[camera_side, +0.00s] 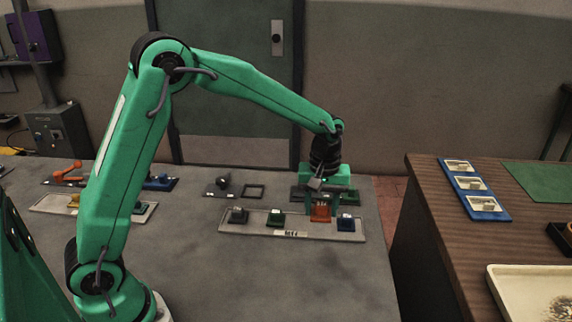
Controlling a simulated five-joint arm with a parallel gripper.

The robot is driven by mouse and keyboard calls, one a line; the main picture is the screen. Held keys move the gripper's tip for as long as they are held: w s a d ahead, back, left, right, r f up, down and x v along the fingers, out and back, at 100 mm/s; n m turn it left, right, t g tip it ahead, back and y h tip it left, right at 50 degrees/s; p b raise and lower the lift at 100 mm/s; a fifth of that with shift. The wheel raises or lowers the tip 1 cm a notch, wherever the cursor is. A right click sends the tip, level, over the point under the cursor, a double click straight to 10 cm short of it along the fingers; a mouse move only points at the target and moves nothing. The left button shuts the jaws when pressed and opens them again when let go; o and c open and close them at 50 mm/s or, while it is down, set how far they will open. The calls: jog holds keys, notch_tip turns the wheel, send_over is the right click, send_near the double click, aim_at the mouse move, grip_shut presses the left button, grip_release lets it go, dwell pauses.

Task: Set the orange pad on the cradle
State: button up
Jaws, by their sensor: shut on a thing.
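The orange pad (320,214) is at the right part of a pale tray (258,227), between a dark green pad and a blue pad. My gripper (321,201) points down over it and is shut on it. I cannot tell whether the pad still touches the tray. I cannot tell for sure which thing is the cradle. A dark plate with a small black upright piece (223,184) and an empty dark square frame (254,191) lie behind the tray.
The tray also holds a black pad (238,215), a dark green pad (275,220) and a blue pad (346,224). Dark pieces stand behind my gripper. A wooden bench (440,215) at right bears a blue strip with cream holders (469,184). The grey table's front is clear.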

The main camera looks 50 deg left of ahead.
jog(key=w+a+f, duration=0.1)
jog(key=a, duration=0.7)
jog(key=w+a+f, duration=0.2)
jog(key=a, duration=0.5)
send_over(253, 192)
notch_tip(253, 192, down, 2)
jog(key=shift+f, duration=0.1)
jog(key=shift+f, duration=0.2)
jog(key=shift+f, duration=2.2)
jog(key=shift+f, duration=0.3)
jog(key=o, duration=1.1)
jog(key=shift+c, duration=0.2)
